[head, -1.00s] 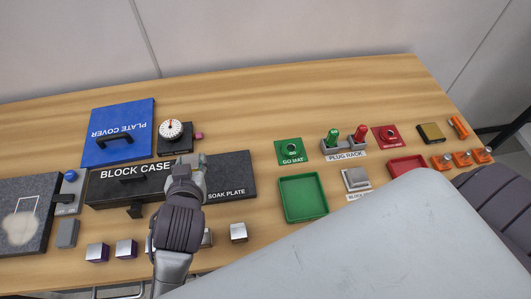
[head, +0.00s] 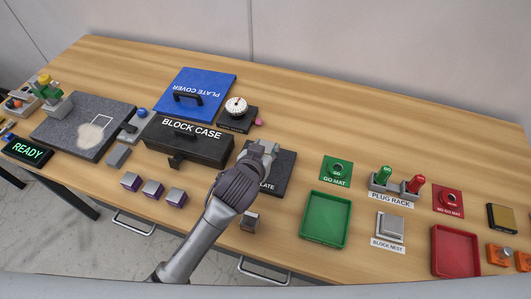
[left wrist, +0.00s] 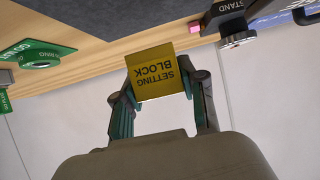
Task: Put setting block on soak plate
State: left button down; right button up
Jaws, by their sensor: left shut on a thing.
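My left gripper (head: 263,153) is shut on the setting block. In the left wrist view the block is yellow, marked SETTING BLOCK (left wrist: 158,72), held between the fingertips (left wrist: 160,85). In the head view the gripper and arm hide the block. The soak plate (head: 281,176) is a dark, speckled slab right of the block case; my gripper and forearm cover part of it and its label. The gripper is over the plate's far part in the head view. I cannot tell whether the block touches the plate. My right gripper is out of view.
The black block case (head: 190,145) stands just left of the plate. A dial gauge (head: 236,106) on a stand is behind it. A green tray (head: 325,221) is to the right, with bare wood between.

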pick_arm(q)
jog(key=shift+w+f, duration=0.35)
jog(key=shift+w, duration=0.25)
jog(key=shift+f+p, duration=0.35)
jog(key=shift+f, duration=1.6)
jog(key=shift+f, duration=0.1)
jog(key=c, duration=0.7)
grip_release()
jog(key=shift+s+a+f, duration=0.1)
jog(key=shift+o, duration=0.2)
jog(key=shift+r, duration=0.25)
jog(key=b+v, duration=0.1)
jog(key=v, duration=1.1)
jog(key=shift+f, duration=0.15)
